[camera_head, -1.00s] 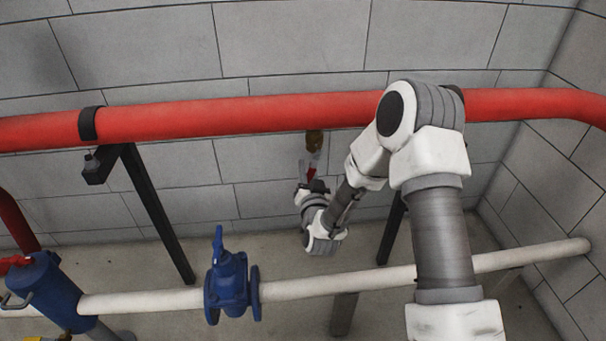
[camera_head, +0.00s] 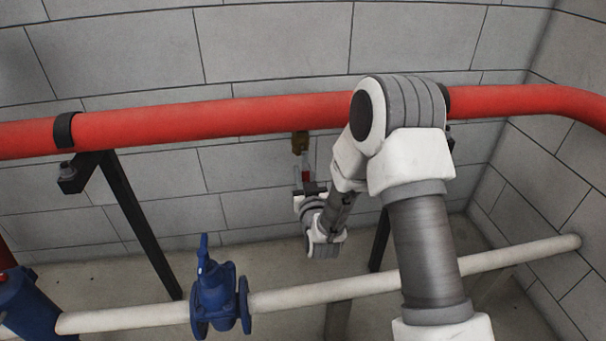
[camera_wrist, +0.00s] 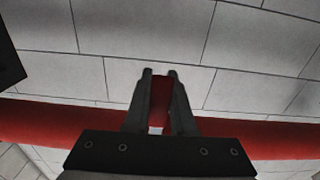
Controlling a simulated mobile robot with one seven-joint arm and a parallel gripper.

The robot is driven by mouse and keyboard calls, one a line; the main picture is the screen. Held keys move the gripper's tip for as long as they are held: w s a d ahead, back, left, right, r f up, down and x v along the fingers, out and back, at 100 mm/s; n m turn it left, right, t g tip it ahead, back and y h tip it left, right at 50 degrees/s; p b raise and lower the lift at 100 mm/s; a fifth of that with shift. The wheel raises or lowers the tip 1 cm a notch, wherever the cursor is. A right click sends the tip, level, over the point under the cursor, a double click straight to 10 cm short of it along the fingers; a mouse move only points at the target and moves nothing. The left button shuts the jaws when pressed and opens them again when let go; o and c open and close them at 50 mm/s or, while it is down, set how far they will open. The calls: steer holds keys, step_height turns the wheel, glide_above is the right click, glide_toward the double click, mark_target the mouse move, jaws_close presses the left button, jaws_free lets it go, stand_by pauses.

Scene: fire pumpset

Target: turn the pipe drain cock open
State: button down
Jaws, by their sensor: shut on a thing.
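My gripper (camera_head: 302,180) reaches up to the handle from below. In the wrist view my gripper (camera_wrist: 161,78) has both fingers shut on the red handle (camera_wrist: 161,98), which stands between them. The brass body cannot be made out in the wrist view.
The red pipe (camera_head: 210,118) runs across the block wall. A black support (camera_head: 135,220) stands at left. A blue valve (camera_head: 218,300) sits on the white pipe (camera_head: 330,290) below. Open floor lies between the white pipe and the wall.

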steer(key=shift+d+r, duration=0.1)
steer(key=c, duration=0.7)
jaws_free()
steer(key=shift+c, duration=0.2)
steer(key=p+v, duration=0.5)
steer(key=v, duration=1.2)
steer(key=shift+s+p, duration=0.2)
steer(key=shift+p, duration=0.2)
steer(key=shift+w, duration=0.1)
